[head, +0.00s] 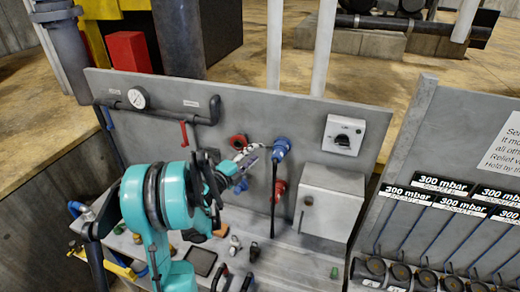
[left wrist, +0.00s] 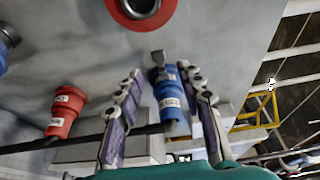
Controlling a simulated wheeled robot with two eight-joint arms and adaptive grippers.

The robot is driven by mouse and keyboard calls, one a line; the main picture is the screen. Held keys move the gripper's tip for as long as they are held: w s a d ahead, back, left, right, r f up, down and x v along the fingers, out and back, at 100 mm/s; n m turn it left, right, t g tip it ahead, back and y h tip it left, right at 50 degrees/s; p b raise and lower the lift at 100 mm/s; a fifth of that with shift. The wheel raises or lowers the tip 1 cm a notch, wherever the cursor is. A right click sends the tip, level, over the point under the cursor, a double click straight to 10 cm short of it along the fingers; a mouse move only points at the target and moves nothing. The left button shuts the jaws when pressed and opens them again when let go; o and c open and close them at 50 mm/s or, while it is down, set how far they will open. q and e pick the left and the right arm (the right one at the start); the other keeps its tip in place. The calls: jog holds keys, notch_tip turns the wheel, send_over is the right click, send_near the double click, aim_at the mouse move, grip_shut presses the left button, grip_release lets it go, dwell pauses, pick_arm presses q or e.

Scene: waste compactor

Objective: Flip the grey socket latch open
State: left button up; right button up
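A blue connector (left wrist: 168,95) with a pale label lies between the spread fingers of my left gripper (left wrist: 165,85) in the left wrist view. A small grey latch-like piece (left wrist: 158,57) shows at its upper end; I cannot tell whether it is open or shut. The fingers stand on either side of the connector with gaps and hold nothing. In the head view my left gripper (head: 250,163) is in front of the grey panel (head: 330,115), left of a blue socket (head: 281,149) with a black cable. My right gripper is not in view.
A red ring-shaped socket (left wrist: 142,8) and a red connector (left wrist: 65,110) are nearby. A grey box (head: 328,205) and a rotary switch (head: 343,135) are on the right. Small parts and a dark tray (head: 200,261) crowd the bench below.

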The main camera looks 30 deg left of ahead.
pick_arm(q)
jog(key=s, duration=0.5)
jog(key=shift+s+a, duration=0.15)
jog(key=shift+s, duration=0.05)
notch_tip(320, 180, up, 4)
jog(key=w+d+n+t+y+b, duration=0.2)
jog(key=n+y+b, duration=0.3)
jog(key=n+b, duration=0.1)
jog(key=s+d+f+n+g+h+b, duration=0.1)
jog(key=s+d+f+n+g+b, duration=0.5)
jog(key=s+d+f, duration=0.5)
jog(key=s+d+f+n+g+h+b, duration=0.2)
jog(key=s+d+f+n+g+b, duration=0.5)
jog(key=f, duration=1.1)
jog(key=s+d+b, duration=0.2)
jog(key=s+d, duration=0.2)
jog(key=d, duration=0.2)
jog(key=shift+d+f, duration=0.25)
jog(key=shift+f, duration=0.05)
